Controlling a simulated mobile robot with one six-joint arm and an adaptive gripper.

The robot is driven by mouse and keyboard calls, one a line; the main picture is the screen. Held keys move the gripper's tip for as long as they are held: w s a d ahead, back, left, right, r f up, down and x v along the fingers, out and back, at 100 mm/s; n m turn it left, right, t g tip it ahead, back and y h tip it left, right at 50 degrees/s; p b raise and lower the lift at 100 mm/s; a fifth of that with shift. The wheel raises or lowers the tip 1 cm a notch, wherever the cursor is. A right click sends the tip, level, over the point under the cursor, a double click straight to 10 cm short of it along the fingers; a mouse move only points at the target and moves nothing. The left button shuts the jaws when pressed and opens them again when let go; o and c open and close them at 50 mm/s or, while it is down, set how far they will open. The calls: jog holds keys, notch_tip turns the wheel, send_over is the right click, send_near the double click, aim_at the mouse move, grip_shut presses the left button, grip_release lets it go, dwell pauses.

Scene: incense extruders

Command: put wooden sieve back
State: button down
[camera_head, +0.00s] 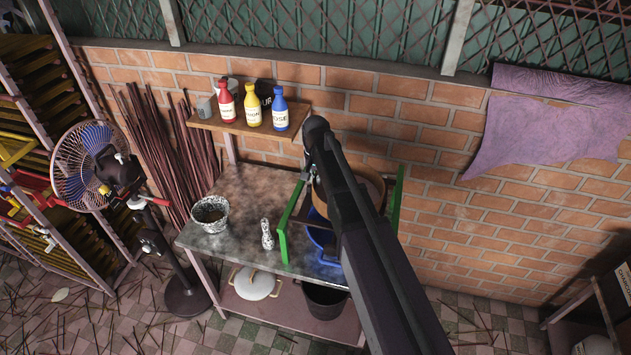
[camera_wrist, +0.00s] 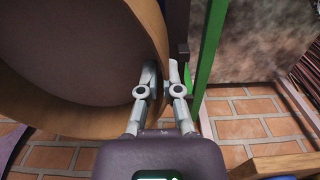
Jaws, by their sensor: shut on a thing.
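The wooden sieve (camera_wrist: 75,115) is a round tan hoop with a darker flat face. It fills the left of the wrist view, and my gripper (camera_wrist: 161,75) is shut on its rim. In the head view the sieve (camera_head: 374,180) is between the bars of a green frame (camera_head: 282,236) at the right end of the table, partly hidden behind my arm. A blue basin (camera_head: 322,232) is below the sieve. The green frame also shows in the wrist view (camera_wrist: 209,45), just right of my fingertips. Whether the sieve rests on the frame cannot be told.
The grey table (camera_head: 240,190) holds a speckled bowl (camera_head: 210,213) and a small patterned bottle (camera_head: 267,235). A wooden shelf (camera_head: 235,126) above holds red, yellow and blue bottles. A fan (camera_head: 95,165) stands left. The lower shelf holds a white pot (camera_head: 254,284) and a dark bucket (camera_head: 325,300).

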jog(key=shift+w, duration=0.25)
jog(key=shift+w+f, duration=0.15)
jog(key=shift+w, duration=0.9)
jog(key=shift+f+b, duration=0.85)
jog(key=shift+b, duration=0.1)
jog(key=shift+f+b, duration=0.7)
jog(key=shift+b, duration=0.05)
jog(key=c, duration=0.8)
grip_release()
jog(key=shift+f, duration=0.15)
